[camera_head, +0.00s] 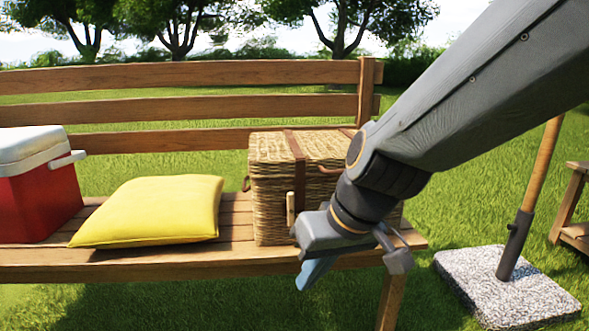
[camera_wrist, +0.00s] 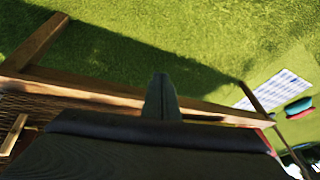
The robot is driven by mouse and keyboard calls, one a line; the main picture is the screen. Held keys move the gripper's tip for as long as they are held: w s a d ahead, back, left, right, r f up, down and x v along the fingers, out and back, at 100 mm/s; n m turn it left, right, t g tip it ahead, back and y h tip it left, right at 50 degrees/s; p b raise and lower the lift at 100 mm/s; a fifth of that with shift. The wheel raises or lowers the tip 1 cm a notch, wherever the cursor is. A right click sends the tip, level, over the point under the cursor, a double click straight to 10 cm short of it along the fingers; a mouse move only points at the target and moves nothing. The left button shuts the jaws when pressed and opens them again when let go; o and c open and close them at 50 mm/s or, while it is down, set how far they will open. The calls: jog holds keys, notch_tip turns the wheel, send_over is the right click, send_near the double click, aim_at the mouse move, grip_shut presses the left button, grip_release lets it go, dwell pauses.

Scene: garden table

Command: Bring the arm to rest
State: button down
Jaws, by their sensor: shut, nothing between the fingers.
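My gripper (camera_head: 308,282) hangs at the end of my arm in front of the wicker basket (camera_head: 272,205) in the head view, close to the bench's front edge. Its fingers point down and a little left. In the wrist view my gripper (camera_wrist: 160,88) shows as one narrow dark shape, its fingers together and empty. My arm reaches in from the upper right and hides the basket's right part.
The wooden bench (camera_head: 235,255) holds a red and white cooler (camera_head: 42,195), a yellow cushion (camera_head: 155,210) and the basket. A pole stands in a stone base (camera_head: 510,295) at the right. A checked blanket (camera_wrist: 285,88) lies on the grass in the wrist view.

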jog(key=s+a+r+n+g+h+p, duration=0.1)
jog(key=s+a+g+p, duration=0.1)
jog(key=s, duration=0.5)
jog(key=s+a+r+n+g+h+p, duration=0.1)
jog(key=s+a+r+p, duration=0.1)
jog(key=s, duration=0.5)
jog(key=d+r+m+h+p, duration=0.1)
jog(key=d+r+m+p, duration=0.2)
jog(key=d+r+p, duration=0.7)
jog(key=d+r+m+p, duration=0.3)
jog(key=d+r+p, duration=0.7)
jog(key=r+p, duration=0.8)
jog(key=p, duration=0.9)
jog(key=shift+s+d+m+h, duration=0.2)
jog(key=shift+m+h, duration=0.1)
jog(key=shift+h, duration=0.1)
jog(key=shift+a, duration=0.1)
